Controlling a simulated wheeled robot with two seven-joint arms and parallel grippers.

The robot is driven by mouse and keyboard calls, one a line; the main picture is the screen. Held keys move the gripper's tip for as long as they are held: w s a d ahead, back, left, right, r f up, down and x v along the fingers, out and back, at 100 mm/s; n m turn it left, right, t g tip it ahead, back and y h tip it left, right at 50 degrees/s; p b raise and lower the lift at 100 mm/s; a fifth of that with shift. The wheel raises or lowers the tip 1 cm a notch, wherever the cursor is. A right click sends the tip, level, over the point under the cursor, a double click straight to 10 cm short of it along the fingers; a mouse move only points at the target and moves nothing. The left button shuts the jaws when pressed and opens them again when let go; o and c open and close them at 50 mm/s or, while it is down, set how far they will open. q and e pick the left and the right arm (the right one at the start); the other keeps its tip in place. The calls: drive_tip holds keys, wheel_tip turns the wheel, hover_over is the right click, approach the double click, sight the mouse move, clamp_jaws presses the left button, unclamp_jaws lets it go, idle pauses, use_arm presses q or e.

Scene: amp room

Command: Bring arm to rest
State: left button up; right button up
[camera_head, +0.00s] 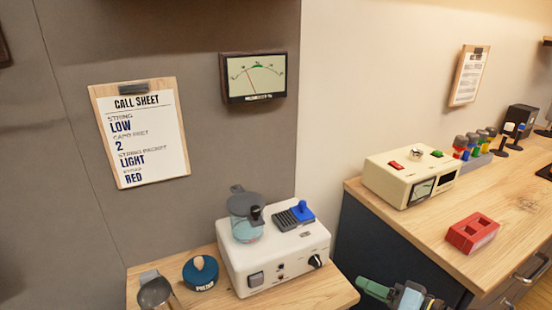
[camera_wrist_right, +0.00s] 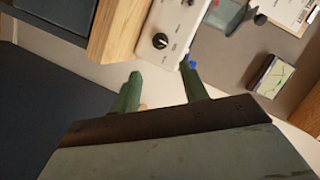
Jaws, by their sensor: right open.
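My right gripper (camera_head: 385,293) shows at the bottom edge of the head view, right of the small wooden counter and in front of the dark cabinet side. In the right wrist view my right gripper (camera_wrist_right: 161,84) has its two green fingers spread apart, with nothing between them. The white box with a black knob (camera_wrist_right: 170,32) lies beyond the fingers in that view, apart from them as far as I can tell. My left gripper is in neither view.
The small counter (camera_head: 330,292) carries the white box (camera_head: 283,272), a blue round tin (camera_head: 200,274) and a grey pan-like item (camera_head: 155,292). The right counter (camera_head: 400,222) holds a cream meter box (camera_head: 400,180) and a red block (camera_head: 472,234). A call sheet (camera_head: 142,135) and meter (camera_head: 254,78) hang on the wall.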

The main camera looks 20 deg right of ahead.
drive_tip(key=shift+f, duration=0.1)
drive_tip(key=s+d+f+n+g+h, duration=0.1)
drive_tip(key=d+f+h, duration=0.1)
drive_tip(key=d+f, duration=0.35)
drive_tip(key=s+d+f+g+h, duration=0.1)
drive_tip(key=s+d+f+h, duration=0.1)
drive_tip(key=f, duration=0.6)
drive_tip(key=s+f+n+g+h, duration=0.1)
drive_tip(key=s+f+g, duration=0.1)
drive_tip(key=s+f, duration=0.45)
drive_tip(key=s+f+n+g+h, duration=0.1)
drive_tip(key=s+f+g, duration=0.15)
drive_tip(key=f, duration=0.75)
drive_tip(key=s+a+f+n+g, duration=0.6)
drive_tip(key=s+a+f, duration=1)
drive_tip(key=s, duration=0.4)
drive_tip(key=shift+a, duration=0.85)
drive_tip(key=shift+s+g, duration=0.1)
drive_tip(key=shift+g, duration=0.15)
drive_tip(key=shift+c, duration=0.3)
